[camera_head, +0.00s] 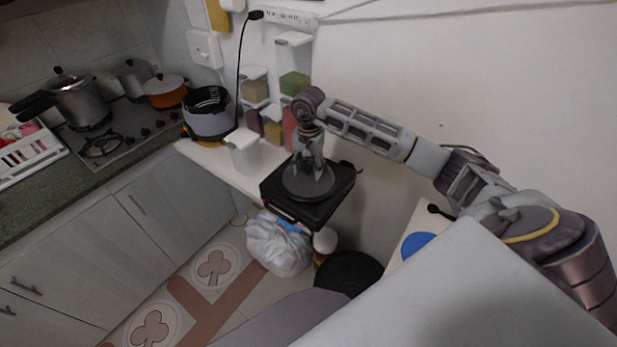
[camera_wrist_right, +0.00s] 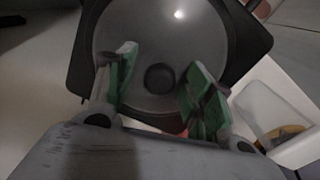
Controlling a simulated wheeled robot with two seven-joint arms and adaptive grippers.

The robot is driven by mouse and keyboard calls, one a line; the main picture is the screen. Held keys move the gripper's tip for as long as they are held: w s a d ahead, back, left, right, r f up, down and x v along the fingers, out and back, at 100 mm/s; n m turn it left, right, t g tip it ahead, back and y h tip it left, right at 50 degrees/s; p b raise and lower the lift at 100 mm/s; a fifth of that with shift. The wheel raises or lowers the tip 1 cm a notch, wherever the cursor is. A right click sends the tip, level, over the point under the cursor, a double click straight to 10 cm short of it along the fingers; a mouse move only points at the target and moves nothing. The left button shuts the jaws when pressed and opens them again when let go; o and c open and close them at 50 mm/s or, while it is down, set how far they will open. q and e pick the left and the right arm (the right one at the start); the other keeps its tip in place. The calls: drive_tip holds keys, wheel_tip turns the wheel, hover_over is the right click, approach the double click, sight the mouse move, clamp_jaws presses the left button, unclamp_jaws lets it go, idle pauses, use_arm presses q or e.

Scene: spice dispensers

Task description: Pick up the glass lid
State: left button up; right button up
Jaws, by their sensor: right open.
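The glass lid (camera_head: 309,187) is round and grey and lies on a black square appliance (camera_head: 336,204) on the white counter. In the right wrist view the lid (camera_wrist_right: 163,35) shows a dark round knob (camera_wrist_right: 159,77) near its middle. My right gripper (camera_head: 308,166) is above the lid in the head view. In the right wrist view my right gripper (camera_wrist_right: 158,72) is open, with one green-padded finger on each side of the knob. I cannot tell how far the fingertips are from the lid. My left gripper is not in view.
A white container (camera_head: 244,152) stands left of the black appliance; several spice dispensers (camera_head: 294,84) are on the wall behind. A grey pot-like appliance (camera_head: 208,118) is further left. A white plastic bag (camera_head: 277,248) hangs below. A clear box (camera_wrist_right: 272,112) is right in the wrist view.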

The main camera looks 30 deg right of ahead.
idle(0.3)
clamp_jaws()
idle(0.3)
